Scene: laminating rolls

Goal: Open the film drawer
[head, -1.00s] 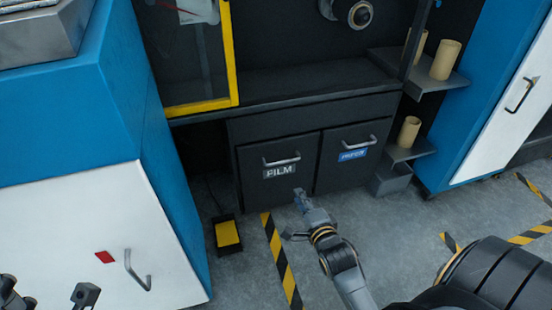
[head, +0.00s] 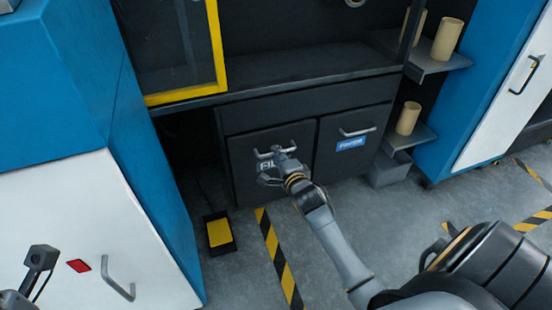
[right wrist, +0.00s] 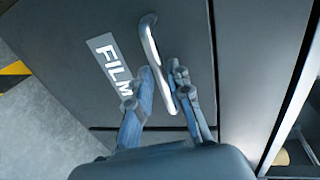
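The film drawer (head: 245,185) is the left dark front of the low cabinet, and it is shut. The drawer's silver bar handle (right wrist: 151,45) also shows in the head view (head: 262,155). My right gripper (right wrist: 158,90) is open at the handle, one finger on each side of the bar; I cannot tell whether they touch it. My left gripper (head: 36,270) is partly in view at the lower left, away from the drawer.
The paper drawer (head: 348,165) with a blue label is shut, right of the film drawer. A yellow-topped pedal (head: 220,233) lies on the floor in front. A blue and white cabinet (head: 85,215) stands left. Cardboard rolls (head: 447,40) stand on shelves at right.

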